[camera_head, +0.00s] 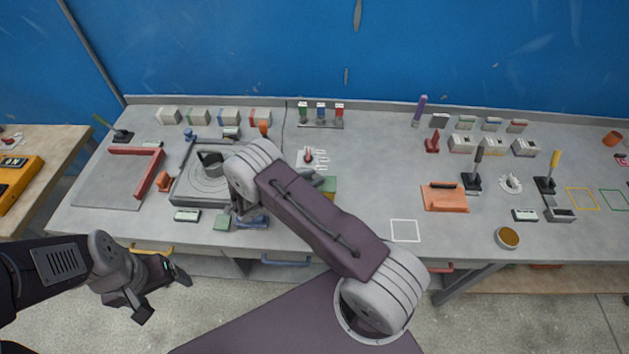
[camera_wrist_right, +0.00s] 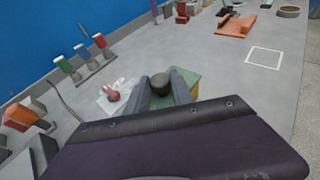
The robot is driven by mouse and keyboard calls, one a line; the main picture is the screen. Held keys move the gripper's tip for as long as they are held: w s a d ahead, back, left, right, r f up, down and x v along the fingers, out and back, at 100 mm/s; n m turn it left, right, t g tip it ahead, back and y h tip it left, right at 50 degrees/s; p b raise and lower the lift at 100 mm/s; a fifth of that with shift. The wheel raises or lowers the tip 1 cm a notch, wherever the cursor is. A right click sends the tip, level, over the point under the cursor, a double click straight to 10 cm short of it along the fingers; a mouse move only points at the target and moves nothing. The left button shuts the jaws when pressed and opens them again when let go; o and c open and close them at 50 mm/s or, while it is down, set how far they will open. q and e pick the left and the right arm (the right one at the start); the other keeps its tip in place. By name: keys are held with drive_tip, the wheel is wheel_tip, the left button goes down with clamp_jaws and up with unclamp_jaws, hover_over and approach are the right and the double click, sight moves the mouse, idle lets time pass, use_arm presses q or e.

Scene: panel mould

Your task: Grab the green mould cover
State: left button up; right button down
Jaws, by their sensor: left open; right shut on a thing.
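The green mould cover (camera_head: 330,184) lies on the grey bench, partly hidden behind my right arm. In the right wrist view the green cover (camera_wrist_right: 188,76) has a dark round knob (camera_wrist_right: 160,83) on top and a yellowish part at its side. My right gripper (camera_wrist_right: 161,86) has its two grey fingers on either side of this knob and is shut on it. In the head view the right gripper (camera_head: 320,182) is mostly hidden by its own wrist. I cannot tell whether the cover is lifted. My left gripper (camera_head: 163,293) is open and empty, in front of the bench edge.
A white card with a red item (camera_head: 311,158) lies just behind the cover. A rack with coloured handles (camera_head: 321,122) stands further back. A grey round-plate fixture (camera_head: 190,187) is to the left. A white outlined square (camera_head: 405,231) and an orange block (camera_head: 445,198) are to the right.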

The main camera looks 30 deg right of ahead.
sight(313, 179)
drive_tip(key=shift+r, duration=0.5)
wheel_tip(313, 179, up, 3)
drive_tip(key=shift+s+d+r+b, duration=0.1)
drive_tip(key=shift+b, duration=0.6)
drive_tip(key=s+d+r+b, duration=0.1)
drive_tip(key=s+d+r, duration=0.5)
drive_tip(key=s+d, duration=0.1)
drive_tip(key=shift+s+d+r+b, duration=0.15)
drive_tip(key=shift+s+r+b, duration=0.25)
drive_tip(key=shift+s, duration=0.45)
